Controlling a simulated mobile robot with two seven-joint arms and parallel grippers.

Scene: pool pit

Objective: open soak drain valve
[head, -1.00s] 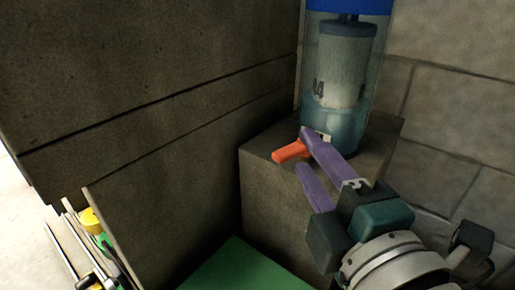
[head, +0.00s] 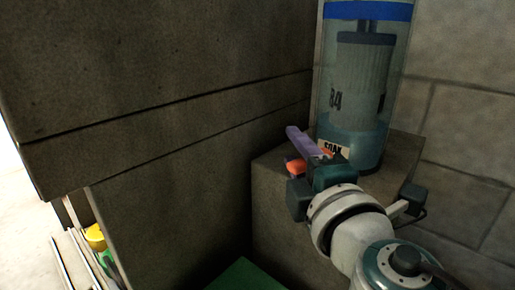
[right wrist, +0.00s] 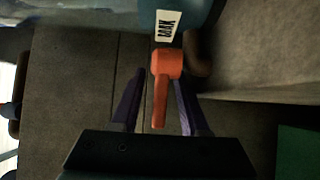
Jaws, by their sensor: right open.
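The soak drain valve has an orange handle (right wrist: 161,88), which lies between the two purple fingers of my open right gripper (right wrist: 160,112) in the right wrist view. Neither finger clearly touches it. A white label with dark lettering, SOAK (head: 334,149), is on the base of the clear tank (head: 354,137) above the valve. In the head view the handle (head: 297,166) is mostly hidden behind my right gripper (head: 297,146), which reaches in from the lower right. My left gripper is out of view.
The tank holds a pale filter cartridge (head: 361,72) and stands on a stone block (head: 283,215). A stone wall (head: 150,130) rises close on the left. A green surface (head: 246,275) lies below, and yellow and green items (head: 95,238) sit at the lower left.

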